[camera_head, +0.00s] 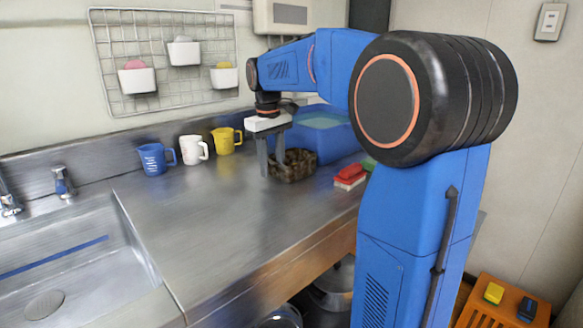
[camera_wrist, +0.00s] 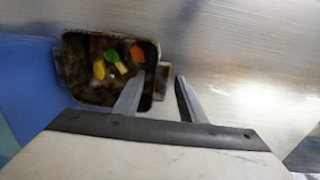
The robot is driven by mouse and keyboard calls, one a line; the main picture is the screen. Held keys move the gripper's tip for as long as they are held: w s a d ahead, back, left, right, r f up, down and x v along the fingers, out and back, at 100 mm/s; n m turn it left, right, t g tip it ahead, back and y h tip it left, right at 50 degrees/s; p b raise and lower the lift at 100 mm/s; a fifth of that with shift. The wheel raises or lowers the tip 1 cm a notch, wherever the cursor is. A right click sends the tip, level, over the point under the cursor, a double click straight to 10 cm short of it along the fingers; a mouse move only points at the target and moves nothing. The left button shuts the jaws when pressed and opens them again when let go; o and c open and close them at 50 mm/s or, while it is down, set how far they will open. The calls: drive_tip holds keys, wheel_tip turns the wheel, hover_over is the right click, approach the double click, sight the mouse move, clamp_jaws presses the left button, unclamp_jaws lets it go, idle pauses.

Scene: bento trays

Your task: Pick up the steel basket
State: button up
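The steel basket (camera_head: 298,166) looks like a small brown, worn, box-shaped container on the steel counter, in front of the blue tub. In the wrist view the basket (camera_wrist: 84,88) is seen from above, with green, yellow and orange bits inside and small tabs at its ends. My gripper (camera_head: 272,172) points down at the basket's left side in the head view. In the wrist view my gripper (camera_wrist: 160,78) is open, one finger over the basket's inside and the other outside its right wall. I cannot tell whether the fingers touch it.
A blue tub (camera_head: 325,135) stands behind the basket, and red and green sponges (camera_head: 350,174) lie to its right. Blue (camera_head: 154,158), white (camera_head: 192,149) and yellow (camera_head: 225,140) cups stand along the wall. A sink (camera_head: 70,250) is at left. The counter's middle is clear.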

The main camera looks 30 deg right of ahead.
clamp_jaws()
